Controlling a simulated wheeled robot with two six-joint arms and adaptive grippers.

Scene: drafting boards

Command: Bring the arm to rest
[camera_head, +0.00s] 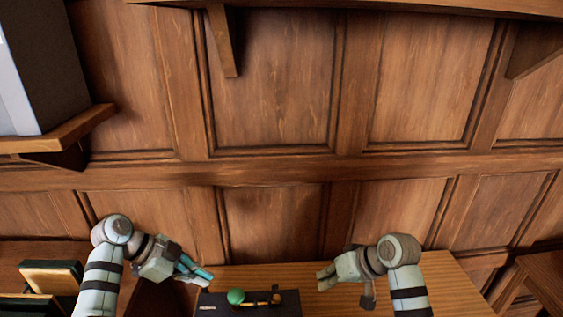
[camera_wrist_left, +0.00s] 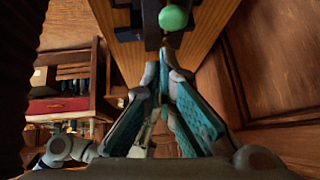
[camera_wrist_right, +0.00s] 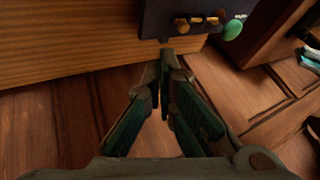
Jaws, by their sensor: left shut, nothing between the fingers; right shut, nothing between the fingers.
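My left gripper (camera_head: 205,278) is at the lower left of the head view, above the left end of a wooden table. In the left wrist view its fingers (camera_wrist_left: 164,58) meet at the tips with nothing between them. My right gripper (camera_head: 322,279) is at the lower right of the head view, over the same table. In the right wrist view its fingers (camera_wrist_right: 167,58) are closed together and empty. Both arms are bent, with the grippers pointing inward toward each other. The two grippers are apart.
A dark board (camera_head: 284,305) with a green ball (camera_head: 236,296) and small brass pieces lies on the wooden table (camera_head: 440,283) between the grippers. A panelled wall (camera_head: 280,170) stands behind. A wooden shelf (camera_head: 75,128) holds a dark box (camera_head: 50,75) at upper left.

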